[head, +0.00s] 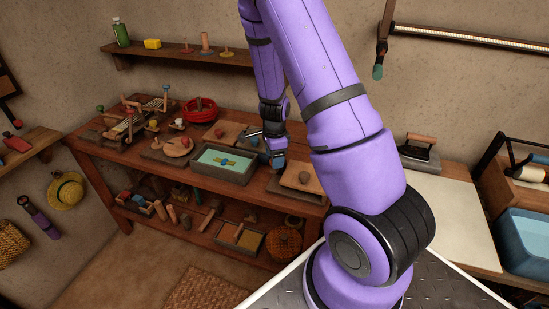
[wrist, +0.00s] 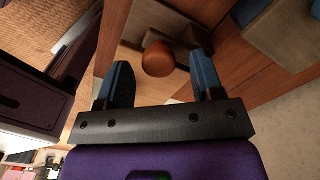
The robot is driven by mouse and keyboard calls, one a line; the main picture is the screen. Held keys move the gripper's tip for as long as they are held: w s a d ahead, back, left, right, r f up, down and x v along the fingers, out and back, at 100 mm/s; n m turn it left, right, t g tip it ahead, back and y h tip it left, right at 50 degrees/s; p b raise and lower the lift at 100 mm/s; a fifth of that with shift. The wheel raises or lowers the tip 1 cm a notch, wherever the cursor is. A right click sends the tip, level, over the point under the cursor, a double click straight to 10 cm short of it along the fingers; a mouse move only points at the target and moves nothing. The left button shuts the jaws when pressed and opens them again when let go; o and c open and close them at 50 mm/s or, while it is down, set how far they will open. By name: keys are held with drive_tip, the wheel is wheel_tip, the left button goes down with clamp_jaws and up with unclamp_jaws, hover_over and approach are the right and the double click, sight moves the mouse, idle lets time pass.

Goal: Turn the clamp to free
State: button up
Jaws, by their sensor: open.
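My gripper (head: 275,158) is low over the front right part of the wooden workbench (head: 130,157). In the wrist view my gripper (wrist: 160,85) is open, its two blue-tipped fingers apart and empty. A round orange-brown knob (wrist: 158,58) on a pale wooden board shows beyond and between the fingertips, and I see no contact.
A grey tray with a pale green inside (head: 222,178) stands left of my gripper. A wooden rig (head: 128,122) fills the bench's left end. A white-topped counter (head: 453,205) is at right.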

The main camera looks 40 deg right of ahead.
wheel_tip(320, 180, up, 10)
idle(0.4)
drive_tip(key=shift+r, duration=0.15)
idle(0.3)
drive_tip(key=s+a+r+n+t+y, duration=0.1)
drive_tip(key=s+a+r+n, duration=0.4)
drive_tip(key=r, duration=0.4)
drive_tip(key=s+a+r+n+t+y, duration=0.1)
drive_tip(key=s+a+r+n+t, duration=0.15)
drive_tip(key=a+r+n, duration=0.6)
drive_tip(key=s+a+r+n+t+h, duration=0.1)
drive_tip(key=s+a+r+n+h, duration=0.1)
drive_tip(key=s+r+n, duration=0.7)
drive_tip(key=s+r, duration=0.1)
drive_tip(key=s, duration=0.5)
drive_tip(key=shift+a+t, duration=0.25)
drive_tip(key=shift+t, duration=0.1)
drive_tip(key=shift+o, duration=0.2)
